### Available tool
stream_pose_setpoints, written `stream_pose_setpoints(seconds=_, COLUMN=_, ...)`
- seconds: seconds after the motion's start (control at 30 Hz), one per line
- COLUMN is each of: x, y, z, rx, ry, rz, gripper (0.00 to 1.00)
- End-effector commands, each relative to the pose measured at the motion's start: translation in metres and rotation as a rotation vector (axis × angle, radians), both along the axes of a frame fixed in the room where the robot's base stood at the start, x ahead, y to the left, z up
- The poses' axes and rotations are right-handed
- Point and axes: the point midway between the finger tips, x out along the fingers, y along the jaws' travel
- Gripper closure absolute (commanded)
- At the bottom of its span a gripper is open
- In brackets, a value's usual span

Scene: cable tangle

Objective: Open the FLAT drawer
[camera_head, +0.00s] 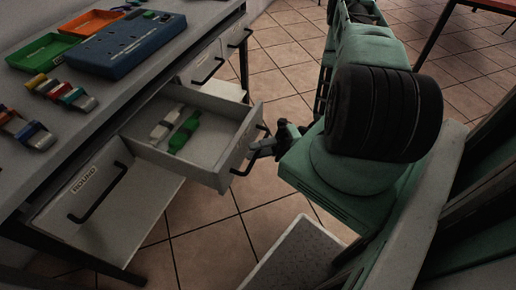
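A drawer (205,125) in the middle of the workbench stands pulled well out, with a green connector (185,132) and a white one (165,124) inside. Its front faces away from the camera, so I cannot read whether it is marked FLAT. Its dark bar handle (240,170) shows on the outer side. My gripper (261,147) is at this handle, reaching it from the right. The fingertips are small and dark against the handle, and I cannot tell whether they are closed on it.
The drawer marked ROUND (125,205), with a dark handle, is at the lower left. Other drawers with handles (240,38) lie farther back. On the bench top (125,92) are a blue case (125,45), green and orange trays (90,22) and several coloured connectors. Tiled floor is clear behind.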

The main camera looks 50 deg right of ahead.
Motion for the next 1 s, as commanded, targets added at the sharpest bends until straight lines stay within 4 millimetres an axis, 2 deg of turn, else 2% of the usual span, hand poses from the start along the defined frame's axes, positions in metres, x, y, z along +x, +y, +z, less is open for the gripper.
stream_pose_setpoints(seconds=0.2, x=-0.001, y=-0.003, z=0.000, rx=0.000, ry=0.000, rz=-0.001, gripper=0.68)
stream_pose_setpoints(seconds=0.37, x=-0.009, y=-0.020, z=-0.004, rx=-0.002, ry=0.000, rz=-0.003, gripper=0.68)
stream_pose_setpoints(seconds=0.8, x=-0.054, y=-0.110, z=-0.018, rx=-0.003, ry=0.001, rz=-0.002, gripper=0.68)
stream_pose_setpoints(seconds=1.0, x=-0.069, y=-0.140, z=-0.022, rx=-0.001, ry=0.000, rz=-0.001, gripper=0.68)
